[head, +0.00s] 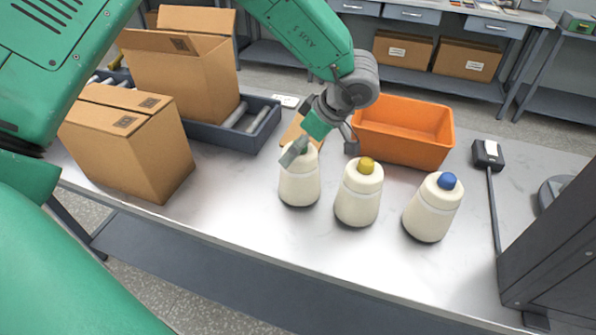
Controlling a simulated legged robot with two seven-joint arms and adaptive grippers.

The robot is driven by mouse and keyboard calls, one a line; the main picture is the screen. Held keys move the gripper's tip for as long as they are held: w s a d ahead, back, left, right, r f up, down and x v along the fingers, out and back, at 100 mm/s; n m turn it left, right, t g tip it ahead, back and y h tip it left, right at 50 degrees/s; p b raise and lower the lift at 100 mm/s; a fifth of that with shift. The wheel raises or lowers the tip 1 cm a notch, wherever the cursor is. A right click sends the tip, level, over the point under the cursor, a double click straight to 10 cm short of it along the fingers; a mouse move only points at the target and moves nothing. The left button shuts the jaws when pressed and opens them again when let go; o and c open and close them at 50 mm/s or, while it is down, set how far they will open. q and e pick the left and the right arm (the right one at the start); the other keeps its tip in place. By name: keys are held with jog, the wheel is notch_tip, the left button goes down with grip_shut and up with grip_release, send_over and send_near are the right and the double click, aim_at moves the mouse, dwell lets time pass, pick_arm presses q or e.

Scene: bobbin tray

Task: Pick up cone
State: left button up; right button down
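Three cream cones of yarn stand upright in a row on the grey table (240,210). The left cone (299,187) has its top partly hidden behind a finger of my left gripper. The middle cone (358,200) has a yellow tip, and the right cone (433,212) has a blue tip. My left gripper (322,151) is open, its fingers spread, at the top of the left cone. One finger overlaps that cone's top, and the other is near the middle cone's tip. I cannot tell whether either finger touches. My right gripper is not in view.
An orange bin (425,150) stands just behind the cones. Cardboard boxes (150,155) and a dark tray with rollers (215,139) are at the left. A black device on a pole (493,200) and a dark cabinet (555,255) bound the right. The table's front strip is clear.

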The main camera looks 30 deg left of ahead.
pick_arm(q)
jog(key=shift+s+a+f, duration=0.15)
jog(key=shift+f, duration=0.4)
jog(key=shift+s+a+f, duration=0.1)
jog(key=shift+a+f, duration=0.05)
jog(key=shift+f, duration=0.4)
jog(key=shift+w+f, duration=0.1)
jog(key=shift+f, duration=0.5)
jog(key=shift+a, duration=0.25)
jog(key=c, duration=0.3)
jog(key=shift+a, duration=0.3)
jog(key=c, duration=1.5)
jog(key=shift+o, duration=0.2)
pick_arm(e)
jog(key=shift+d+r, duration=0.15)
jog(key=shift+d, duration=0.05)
pick_arm(q)
jog(key=shift+d, duration=0.15)
